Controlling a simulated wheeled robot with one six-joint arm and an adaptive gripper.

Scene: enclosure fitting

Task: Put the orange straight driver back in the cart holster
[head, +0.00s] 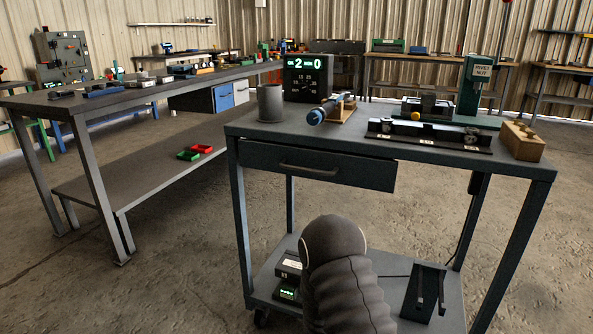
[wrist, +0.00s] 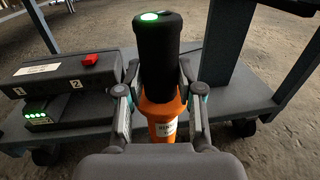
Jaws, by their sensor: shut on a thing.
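The orange straight driver (wrist: 162,108) stands roughly upright in the wrist view, with a black upper body and a green light on its top. A white label is on its orange part; its lower end is hidden by my wrist. My gripper (wrist: 160,92) is shut on it, one finger on each side. In the head view my arm hides the gripper and driver in front of the cart (head: 310,142). A grey open-topped cylinder (head: 271,104) stands at the cart top's left corner. It looks like the holster and appears empty, though its inside is barely visible.
A display box (head: 307,78), a blue-ended tool on a stand (head: 328,108), a black rail fixture (head: 430,136) and a wooden block (head: 522,140) occupy the cart top. A charger-like box (wrist: 68,80) sits on the lower shelf. A long workbench (head: 110,100) stands left.

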